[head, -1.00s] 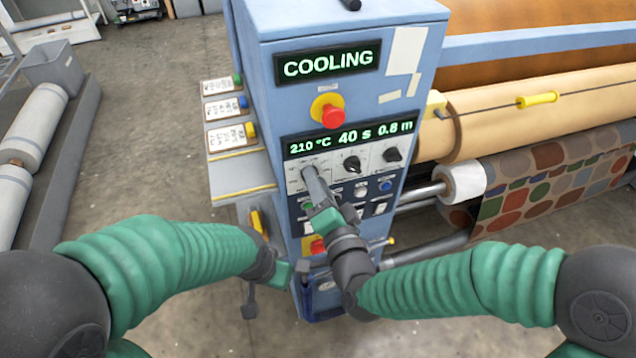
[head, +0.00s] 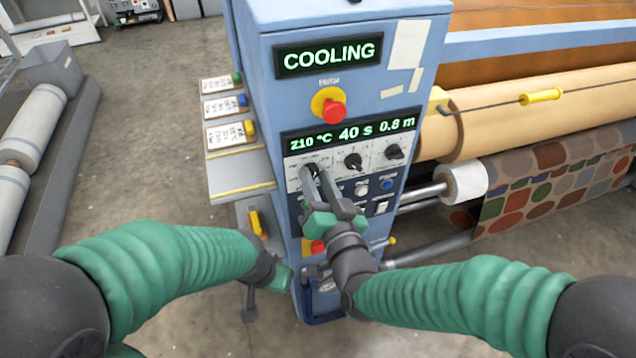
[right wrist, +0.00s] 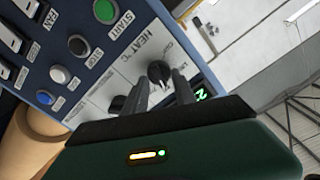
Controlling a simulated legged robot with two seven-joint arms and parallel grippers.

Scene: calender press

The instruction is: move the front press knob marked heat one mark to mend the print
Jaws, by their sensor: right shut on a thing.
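The heat knob is the leftmost of three black knobs on the blue press post (head: 262,110). In the right wrist view the knob (right wrist: 158,72) shows beside the label HEAT °C, between my two fingertips. My right gripper (head: 322,174) is shut on this knob and largely hides it in the head view. The display (head: 348,136) above the knobs reads 210 °C, 40 s and 0.8 m. The upper display (head: 328,56) reads COOLING. My left gripper (head: 277,276) is low, left of the post's front and away from the knobs; its fingers are not clear.
The middle knob (head: 353,161) and right knob (head: 394,152) are close beside my right gripper. A red stop button (head: 333,112) is above, and small buttons lie below. A patterned printed cloth (head: 540,180) runs on rollers at the right.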

